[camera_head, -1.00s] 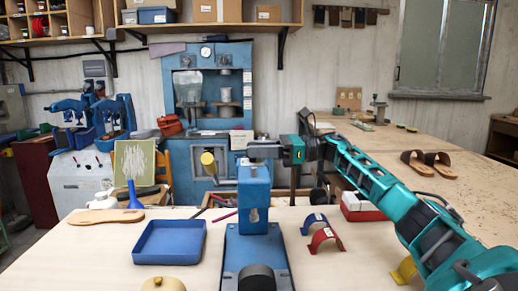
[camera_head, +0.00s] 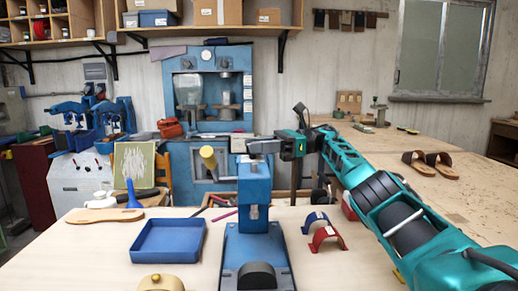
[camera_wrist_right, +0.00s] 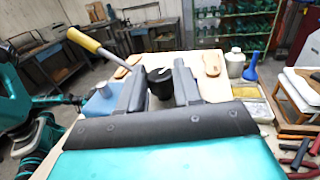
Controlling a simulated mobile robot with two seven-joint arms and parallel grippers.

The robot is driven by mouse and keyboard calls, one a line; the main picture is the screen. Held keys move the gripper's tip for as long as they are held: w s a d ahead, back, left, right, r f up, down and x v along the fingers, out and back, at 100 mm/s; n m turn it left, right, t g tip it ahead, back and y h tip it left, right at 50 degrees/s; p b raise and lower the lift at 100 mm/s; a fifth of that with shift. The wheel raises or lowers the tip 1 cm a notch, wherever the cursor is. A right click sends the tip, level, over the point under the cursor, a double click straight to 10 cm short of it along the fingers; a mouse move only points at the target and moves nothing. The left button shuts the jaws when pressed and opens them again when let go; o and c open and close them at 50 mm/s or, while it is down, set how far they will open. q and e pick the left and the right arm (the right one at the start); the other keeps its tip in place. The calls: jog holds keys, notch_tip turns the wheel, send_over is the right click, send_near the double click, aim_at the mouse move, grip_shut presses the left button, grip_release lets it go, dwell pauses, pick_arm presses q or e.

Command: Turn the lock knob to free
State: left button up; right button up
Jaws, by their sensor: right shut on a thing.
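The blue bench press (camera_head: 254,185) stands upright on the table, with a yellow-handled lever (camera_head: 208,157) out to its left. My right gripper (camera_head: 264,146) reaches in from the right at the top of the press. In the right wrist view its two dark fingers (camera_wrist_right: 158,90) stand on either side of a round black knob (camera_wrist_right: 160,80) and are shut on it. The yellow handle (camera_wrist_right: 84,40) rises left of them there. In the head view the gripper hides the knob, and I cannot read its lock position. My left gripper does not show clearly in either view.
A blue tray (camera_head: 168,242) lies left of the press, with a yellow round jar (camera_head: 162,283) in front. A blue arch (camera_head: 316,222) and a red arch (camera_head: 326,238) lie to the right. A wooden sole (camera_head: 105,216) and a blue funnel (camera_head: 133,195) are behind the tray.

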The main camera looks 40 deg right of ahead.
dwell(0.8)
jog(key=o, duration=1)
jog(key=shift+o, duration=0.2)
jog(key=shift+s+m+t+h+p, duration=0.1)
jog(key=shift+m+t+h+p, duration=0.3)
jog(key=shift+m+t+p, duration=0.35)
jog(key=shift+s+a+m+t+h+p, duration=0.15)
jog(key=shift+m+t+h+p, duration=0.5)
jog(key=shift+t, duration=0.4)
jog(key=shift+f+m+t+h, duration=0.1)
jog(key=shift+m+t+h, duration=0.4)
jog(key=shift+t+h, duration=0.2)
jog(key=shift+s+a+m+t+h+b, duration=0.1)
jog(key=shift+a+m+t+h+b, duration=0.1)
jog(key=shift+m+t+h+b, duration=0.75)
jog(key=shift+m+t+h+p, duration=0.4)
jog(key=shift+m+t+h, duration=0.25)
jog(key=shift+h, duration=0.55)
jog(key=shift+a+m+h, duration=0.1)
jog(key=shift+m+h, duration=0.4)
